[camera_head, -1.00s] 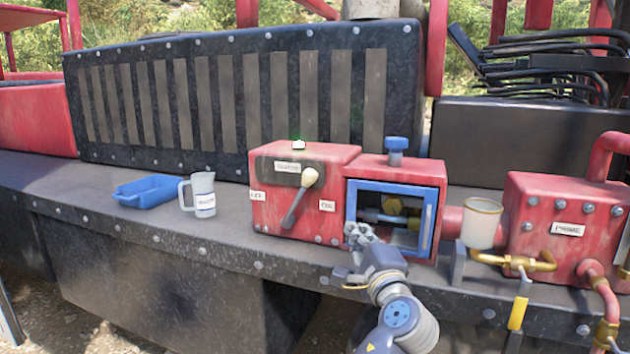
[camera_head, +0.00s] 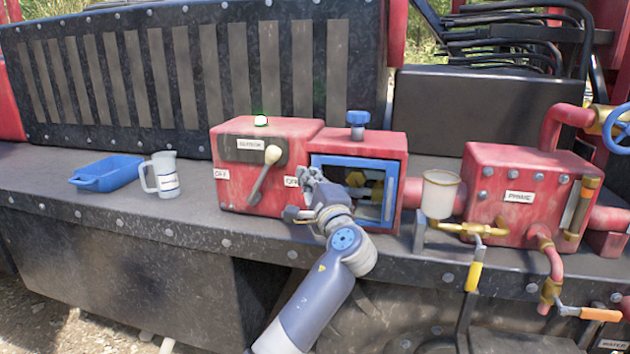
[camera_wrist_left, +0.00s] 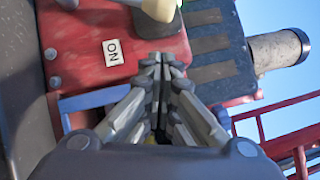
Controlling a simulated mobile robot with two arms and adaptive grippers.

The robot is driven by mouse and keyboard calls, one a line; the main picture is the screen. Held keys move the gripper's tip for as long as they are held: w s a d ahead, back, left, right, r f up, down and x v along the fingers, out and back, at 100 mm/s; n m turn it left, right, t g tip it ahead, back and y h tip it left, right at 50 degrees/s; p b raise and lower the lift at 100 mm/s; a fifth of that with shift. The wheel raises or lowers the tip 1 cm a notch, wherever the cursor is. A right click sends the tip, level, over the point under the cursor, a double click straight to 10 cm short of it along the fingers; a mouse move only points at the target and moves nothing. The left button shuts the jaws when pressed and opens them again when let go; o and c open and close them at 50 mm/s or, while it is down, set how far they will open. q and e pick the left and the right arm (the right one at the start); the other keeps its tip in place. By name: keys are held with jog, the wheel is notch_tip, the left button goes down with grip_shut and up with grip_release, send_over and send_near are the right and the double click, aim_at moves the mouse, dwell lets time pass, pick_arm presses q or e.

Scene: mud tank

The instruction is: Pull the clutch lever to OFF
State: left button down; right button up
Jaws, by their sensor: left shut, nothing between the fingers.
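The clutch lever (camera_head: 263,173) is a grey bar with a cream knob on the front of a red box (camera_head: 236,187). It leans up to the right, with the knob toward the ON label (camera_head: 291,182). The OFF label (camera_head: 221,174) is at the box's left. My left gripper (camera_head: 308,176) is shut and empty, just right of the lever and in front of the box's right edge. In the left wrist view the gripper (camera_wrist_left: 162,65) points at the red box, beside the ON label (camera_wrist_left: 113,52); the cream knob (camera_wrist_left: 160,8) is at the top edge. My right gripper is out of view.
A blue-framed window box (camera_head: 394,170) with a blue knob on top stands right of the clutch box. A white cup (camera_head: 441,194) and the red PRIME box (camera_head: 530,210) are farther right. A measuring jug (camera_head: 165,174) and blue tray (camera_head: 113,173) sit left on the ledge.

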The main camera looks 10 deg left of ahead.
pick_arm(q)
jog(key=w+a, duration=0.1)
jog(key=w+a+r+p, duration=0.1)
jog(key=a, duration=0.1)
jog(key=w+a+p, duration=0.1)
jog(key=a, duration=0.1)
jog(key=shift+r, duration=0.2)
